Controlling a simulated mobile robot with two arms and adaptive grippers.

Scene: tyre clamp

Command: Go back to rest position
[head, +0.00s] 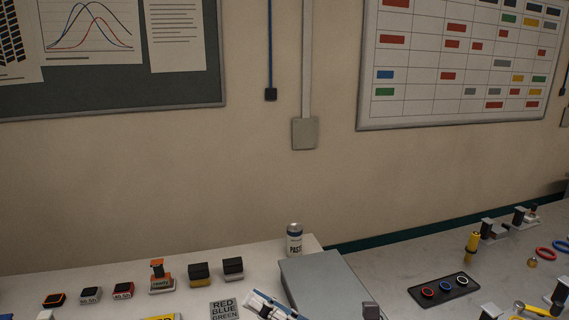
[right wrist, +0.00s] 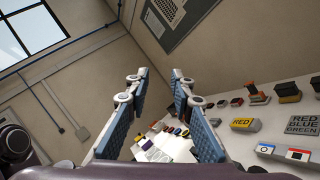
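My right gripper (right wrist: 159,76) shows in the right wrist view with its two blue-padded fingers well apart. It is open and nothing is between the pads. It points across the room toward the wall, above the table things. In the head view a blue and white piece at the bottom edge may be part of it, but I cannot be sure. My left gripper is in neither view.
The white table (head: 212,297) holds several small blocks, a RED BLUE GREEN sign (head: 224,309), a can (head: 294,240) and a grey box (head: 322,283). The grey table at right holds a black tray (head: 444,290) with rings and several clamps. The wall stands behind.

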